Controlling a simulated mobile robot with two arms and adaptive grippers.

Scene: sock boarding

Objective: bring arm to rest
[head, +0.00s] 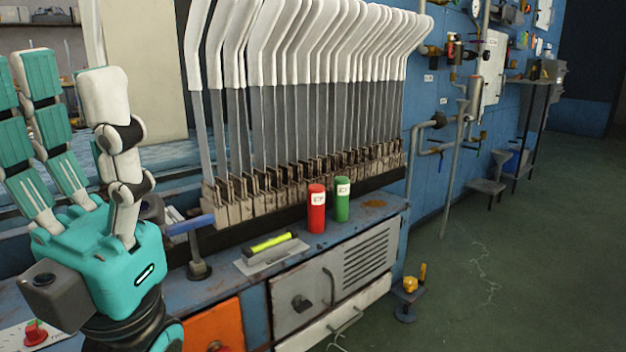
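My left gripper (62,105) is a teal and white hand at the left of the head view. Its fingers point upward and are spread apart, with nothing between them. Its palm is over the left part of the blue bench (375,218). A long row of flat grey boards (232,125) stands upright to the right of the hand. White socks (270,40) cover the boards' bent upper ends. The hand looks apart from the boards. My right gripper is not in view.
A red can (316,212) and a green can (342,200) stand on the bench before the boards. A level with a yellow-green vial (270,246) lies nearby. A red button (36,333) is at lower left. Pipes (436,148) line the blue wall; open green floor (490,270) lies right.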

